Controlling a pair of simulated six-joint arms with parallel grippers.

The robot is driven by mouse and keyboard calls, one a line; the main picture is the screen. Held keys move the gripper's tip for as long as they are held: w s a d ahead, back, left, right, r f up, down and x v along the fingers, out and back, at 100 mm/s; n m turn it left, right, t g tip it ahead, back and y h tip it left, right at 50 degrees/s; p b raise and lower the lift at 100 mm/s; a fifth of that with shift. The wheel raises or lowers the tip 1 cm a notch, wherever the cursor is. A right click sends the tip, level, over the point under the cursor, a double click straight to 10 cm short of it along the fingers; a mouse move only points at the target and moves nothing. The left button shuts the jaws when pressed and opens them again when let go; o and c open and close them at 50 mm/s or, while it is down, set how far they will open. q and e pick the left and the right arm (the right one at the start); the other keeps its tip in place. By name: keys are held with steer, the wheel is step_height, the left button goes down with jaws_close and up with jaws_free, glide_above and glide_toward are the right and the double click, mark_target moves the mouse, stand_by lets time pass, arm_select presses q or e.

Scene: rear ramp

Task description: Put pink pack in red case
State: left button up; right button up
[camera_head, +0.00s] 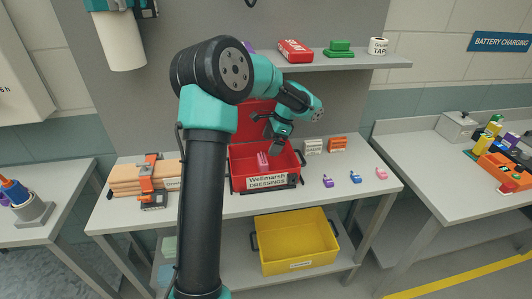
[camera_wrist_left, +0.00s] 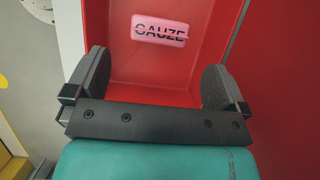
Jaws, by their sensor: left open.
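The pink pack (camera_head: 262,161), lettered GAUZE, is inside the red case (camera_head: 237,183), which stands on the grey workbench with its lid raised at the back. My left gripper (camera_head: 276,151) reaches down over the open case, close to the pack. In the left wrist view the gripper's fingers (camera_wrist_left: 157,82) are wide apart with nothing between them. The pack (camera_wrist_left: 160,31) lies beyond them against the red inside of the case (camera_wrist_left: 140,68), apart from both fingers. My right gripper is not in view.
White and orange boxes (camera_head: 338,145) stand right of the case, with small purple, blue and pink items (camera_head: 381,173) in front. Wooden boards with an orange clamp (camera_head: 153,180) lie left. A shelf (camera_head: 350,63) overhangs the bench. A yellow bin (camera_head: 297,243) sits below.

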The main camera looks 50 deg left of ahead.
arm_select(q)
steer(key=shift+v, duration=0.95)
